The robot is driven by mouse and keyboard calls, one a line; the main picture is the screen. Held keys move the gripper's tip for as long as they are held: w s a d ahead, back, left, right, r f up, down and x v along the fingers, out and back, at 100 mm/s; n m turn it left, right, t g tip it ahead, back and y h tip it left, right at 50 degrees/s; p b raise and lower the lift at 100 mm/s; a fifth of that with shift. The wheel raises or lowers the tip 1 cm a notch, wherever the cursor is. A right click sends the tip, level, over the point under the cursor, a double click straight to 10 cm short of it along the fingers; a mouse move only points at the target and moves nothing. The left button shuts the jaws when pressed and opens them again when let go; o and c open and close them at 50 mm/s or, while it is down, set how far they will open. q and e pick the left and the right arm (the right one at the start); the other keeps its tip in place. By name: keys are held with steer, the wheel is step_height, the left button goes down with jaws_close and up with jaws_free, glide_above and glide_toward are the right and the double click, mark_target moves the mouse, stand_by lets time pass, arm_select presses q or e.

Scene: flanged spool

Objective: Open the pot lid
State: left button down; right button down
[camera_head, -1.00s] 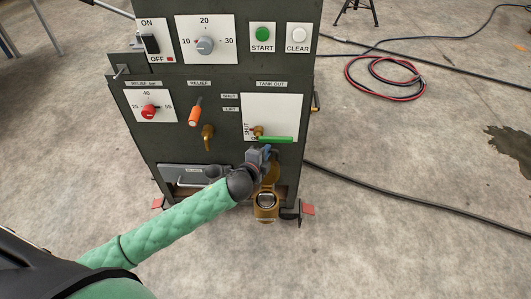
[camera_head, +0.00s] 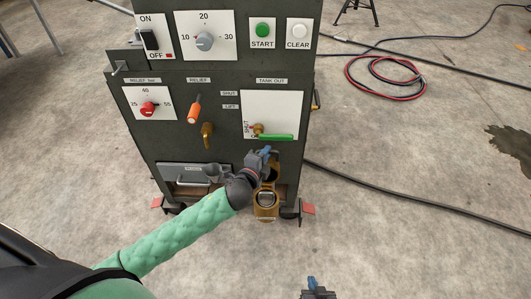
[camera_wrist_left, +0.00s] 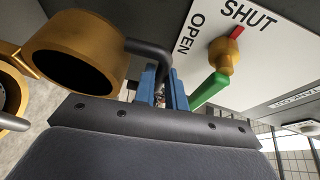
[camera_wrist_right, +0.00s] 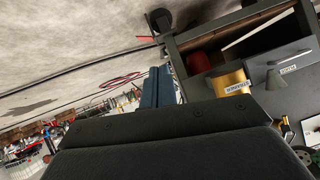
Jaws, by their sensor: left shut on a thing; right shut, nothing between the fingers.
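The brass pot (camera_head: 265,206) sits low at the front of the dark machine, open at its top in the head view. Its brass lid (camera_head: 271,173) stands raised at the pot's back, partly hidden by my left gripper (camera_head: 264,154). In the left wrist view the lid (camera_wrist_left: 72,55) shows its dark hollow side, and a black bar handle (camera_wrist_left: 150,52) runs from it between the blue fingers. My left gripper is shut on that handle. My right gripper (camera_head: 312,283) is shut and empty, low in front of the machine and apart from the pot.
The machine's panel (camera_head: 235,100) carries a green valve lever (camera_head: 275,137), a brass tap (camera_head: 207,130) and an orange-handled relief lever (camera_head: 194,108). A drawer (camera_head: 185,180) is left of the pot. A black cable (camera_head: 400,193) crosses the floor at right. Floor in front is clear.

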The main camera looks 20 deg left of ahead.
arm_select(q)
steer(key=shift+s+d+f+p, duration=0.15)
steer(key=shift+s+p, duration=0.2)
steer(key=shift+s, duration=0.2)
arm_select(e)
steer(key=s+f+g, duration=0.3)
steer(key=s+f, duration=0.3)
steer(key=f, duration=0.1)
steer(key=shift+s+d+f, duration=0.3)
steer(key=shift+s+d, duration=0.1)
steer(key=shift+d, duration=0.05)
arm_select(q)
steer(key=c, duration=1.5)
jaws_free()
steer(key=shift+o, duration=0.2)
steer(key=s+a+r, duration=0.1)
steer(key=s, duration=0.6)
steer(key=shift+s, duration=0.3)
arm_select(e)
steer(key=shift+r+h, duration=0.15)
steer(key=shift+h, duration=0.15)
arm_select(q)
steer(key=shift+r, duration=0.1)
arm_select(e)
steer(key=shift+w, duration=0.1)
